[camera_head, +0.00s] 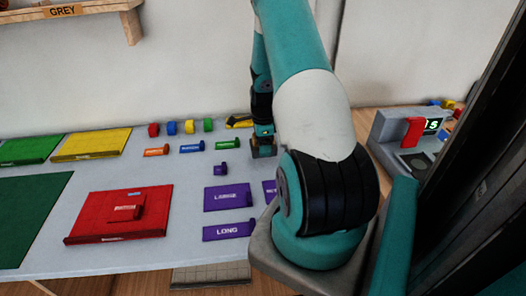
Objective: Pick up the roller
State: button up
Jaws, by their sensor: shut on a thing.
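My gripper (263,147) is at the back of the grey table, right of the small coloured pieces and low over the surface. It is small in view and partly hidden by my own arm. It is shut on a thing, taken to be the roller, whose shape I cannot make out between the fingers. I cannot tell whether it touches the table. A yellow and black item (238,121) lies just left of and behind the gripper.
The table (120,258) holds a red tray (85,208), yellow mat (92,144), green mats and purple labelled mats (228,197). Small red, blue, green and yellow pieces (171,127) stand at the back. Right is a grey device (388,130) with a screen. A shelf (65,15) hangs above left.

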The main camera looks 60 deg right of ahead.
notch_tip(320, 180, up, 17)
jog(key=b, duration=0.3)
jog(key=shift+f, duration=0.2)
